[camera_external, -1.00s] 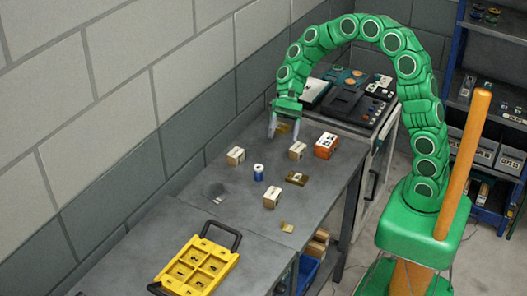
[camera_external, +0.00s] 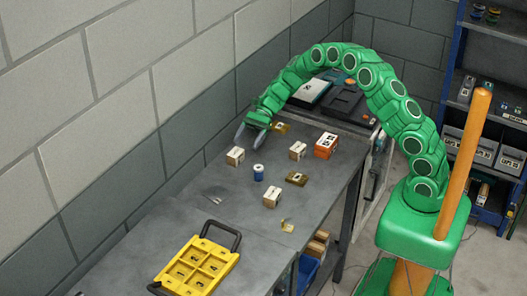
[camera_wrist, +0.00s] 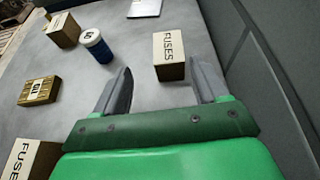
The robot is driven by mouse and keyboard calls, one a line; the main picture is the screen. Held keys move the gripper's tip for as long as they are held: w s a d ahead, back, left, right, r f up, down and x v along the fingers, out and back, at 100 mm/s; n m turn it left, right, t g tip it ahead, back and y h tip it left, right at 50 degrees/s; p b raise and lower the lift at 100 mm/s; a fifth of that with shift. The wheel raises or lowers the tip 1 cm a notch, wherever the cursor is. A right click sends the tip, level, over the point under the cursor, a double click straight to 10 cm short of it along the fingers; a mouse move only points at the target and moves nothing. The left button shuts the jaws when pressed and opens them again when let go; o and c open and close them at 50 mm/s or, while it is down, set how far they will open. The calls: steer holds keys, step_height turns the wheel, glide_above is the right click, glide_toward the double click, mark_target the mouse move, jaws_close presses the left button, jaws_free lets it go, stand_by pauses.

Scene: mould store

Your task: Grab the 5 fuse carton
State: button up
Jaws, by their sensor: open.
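Three tan cartons stand on the grey bench. One (camera_external: 235,156) is near the wall; in the wrist view this carton (camera_wrist: 168,45) reads "FUSES" and shows between and beyond the fingertips. A second (camera_external: 298,151) is further right, and its lettered side (camera_wrist: 24,160) shows at the lower left of the wrist view. The third (camera_external: 272,197) stands nearer the front and also shows at the upper left of the wrist view (camera_wrist: 62,31). I cannot read a 5 on any of them. My gripper (camera_external: 249,138) is open and empty, just behind the wall-side carton and apart from it.
A yellow tray (camera_external: 197,266) is at the front. The wall (camera_external: 175,160) runs close along the bench's left side.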

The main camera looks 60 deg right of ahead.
mark_target(231, 163)
steer(key=shift+w+d+f+m, duration=0.4)
steer(key=shift+w+f, duration=0.2)
steer(key=shift+f, duration=0.15)
steer(key=shift+x, duration=1.1)
steer(key=shift+r+x, duration=0.25)
steer(key=shift+x, duration=1.15)
steer(key=shift+r+x, duration=0.2)
steer(key=shift+x, duration=1.15)
steer(key=shift+a, duration=0.2)
steer(key=shift+c, duration=0.3)
steer(key=c, duration=1)
steer(key=shift+c, duration=0.2)
